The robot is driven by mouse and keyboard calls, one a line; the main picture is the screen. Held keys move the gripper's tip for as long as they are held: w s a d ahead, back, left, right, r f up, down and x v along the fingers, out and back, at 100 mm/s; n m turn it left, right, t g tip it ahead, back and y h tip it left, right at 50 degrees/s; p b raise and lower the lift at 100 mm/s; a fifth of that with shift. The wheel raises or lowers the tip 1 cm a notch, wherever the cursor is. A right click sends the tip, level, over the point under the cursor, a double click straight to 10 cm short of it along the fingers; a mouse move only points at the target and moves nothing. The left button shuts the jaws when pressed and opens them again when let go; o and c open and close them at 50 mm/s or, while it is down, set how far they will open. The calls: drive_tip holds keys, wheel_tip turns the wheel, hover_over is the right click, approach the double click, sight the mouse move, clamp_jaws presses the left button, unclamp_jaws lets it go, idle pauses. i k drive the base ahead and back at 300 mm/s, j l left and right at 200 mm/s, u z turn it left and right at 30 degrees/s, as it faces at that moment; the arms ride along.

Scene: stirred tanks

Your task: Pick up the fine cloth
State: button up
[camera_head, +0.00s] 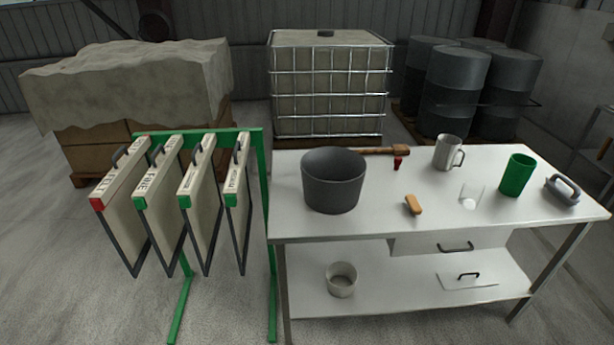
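Several framed cloths hang side by side on a green rack at the left, each with a dark handle on top and a lettered top bar. The fine cloth (160,205) is the second from the left. Its bar reads "FINE" and has a green end, and its handle stands up near the bar's far end. The red-ended cloth (122,220) left of it seems to read "FELT". The two green-ended cloths to its right, the third (202,215) and the fourth (238,205), have lettering too small to read surely. My gripper is not in view.
The green rack (266,200) stands against the left end of a white table (400,225). The table holds a dark pot (333,182), a mallet (385,150), a metal jug (447,153) and a green cup (517,175). A covered pallet (130,85) stands behind. Floor in front of the rack is clear.

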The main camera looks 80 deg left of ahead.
sight(163, 221)
drive_tip(key=u, duration=8.8)
drive_tip(key=j+u, duration=0.15)
drive_tip(key=j+z, duration=0.25)
drive_tip(key=j, duration=0.15)
drive_tip(key=k+j+z, duration=0.25)
drive_tip(key=j+z, duration=0.25)
drive_tip(key=j, duration=0.2)
drive_tip(key=z, duration=4.3)
